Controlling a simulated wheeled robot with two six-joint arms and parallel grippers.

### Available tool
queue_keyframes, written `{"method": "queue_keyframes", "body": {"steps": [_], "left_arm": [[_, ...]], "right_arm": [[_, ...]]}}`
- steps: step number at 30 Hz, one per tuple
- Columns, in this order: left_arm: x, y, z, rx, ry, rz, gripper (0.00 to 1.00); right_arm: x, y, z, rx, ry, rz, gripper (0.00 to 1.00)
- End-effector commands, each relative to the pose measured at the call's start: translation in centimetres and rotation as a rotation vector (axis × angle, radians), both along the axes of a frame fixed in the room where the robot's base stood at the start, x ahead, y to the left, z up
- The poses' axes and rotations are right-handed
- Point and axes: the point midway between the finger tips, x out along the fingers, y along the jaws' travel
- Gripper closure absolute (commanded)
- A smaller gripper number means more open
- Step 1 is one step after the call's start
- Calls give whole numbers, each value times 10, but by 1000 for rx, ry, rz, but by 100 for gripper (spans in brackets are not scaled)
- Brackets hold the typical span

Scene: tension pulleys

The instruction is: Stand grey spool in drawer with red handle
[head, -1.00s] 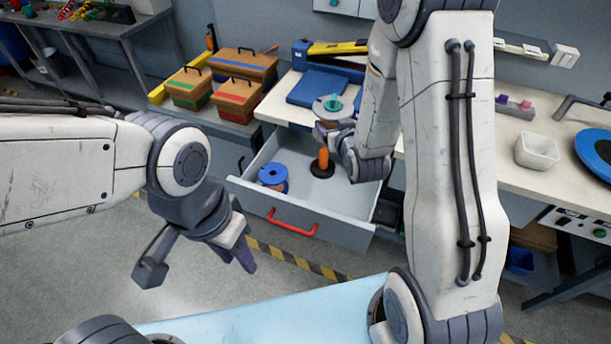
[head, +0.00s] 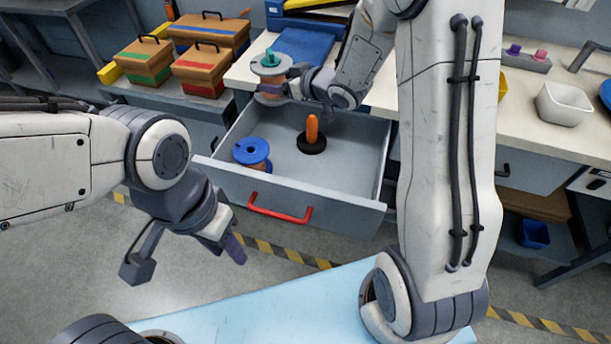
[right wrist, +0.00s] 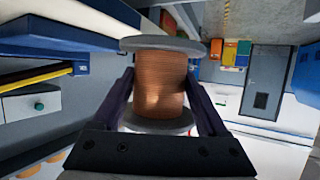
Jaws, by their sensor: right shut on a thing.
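The grey spool (head: 270,66), wound with copper wire, is upright in my right gripper (head: 283,88), above the back left of the open drawer. In the right wrist view the spool (right wrist: 160,85) sits between both fingers, gripped around its copper winding. The drawer with the red handle (head: 281,208) is pulled out; its grey front (head: 340,212) faces me. Inside, a blue spool (head: 251,151) stands at the left, and an orange peg on a black round base (head: 312,135) stands near the middle.
Boxes with green, blue and red bands (head: 205,75) stand left of the drawer. A white bin (head: 564,104) stands at the right. The drawer's right floor is bare.

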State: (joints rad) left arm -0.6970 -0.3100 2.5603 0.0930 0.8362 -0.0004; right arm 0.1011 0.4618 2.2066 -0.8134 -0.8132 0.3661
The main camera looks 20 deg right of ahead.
Motion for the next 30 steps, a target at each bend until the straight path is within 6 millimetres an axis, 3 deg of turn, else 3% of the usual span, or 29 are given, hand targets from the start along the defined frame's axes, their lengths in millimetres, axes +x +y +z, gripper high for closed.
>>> {"method": "queue_keyframes", "body": {"steps": [1, 3, 11, 24, 30], "left_arm": [[0, 0, -17, 0, 0, 0, 60], [0, 0, -25, 0, 0, 0, 60], [0, 0, -38, -1, -1, 0, 60], [0, 0, -63, 0, 0, 0, 60], [0, 0, -67, 0, 0, 0, 60]], "right_arm": [[3, -1, -12, 1, -10, 19, 100], [4, -2, -17, 2, -9, 42, 100], [5, -3, -34, 3, -3, 78, 100], [5, -4, -137, 4, -1, 76, 100], [5, -4, -160, 3, -5, 76, 100]]}}
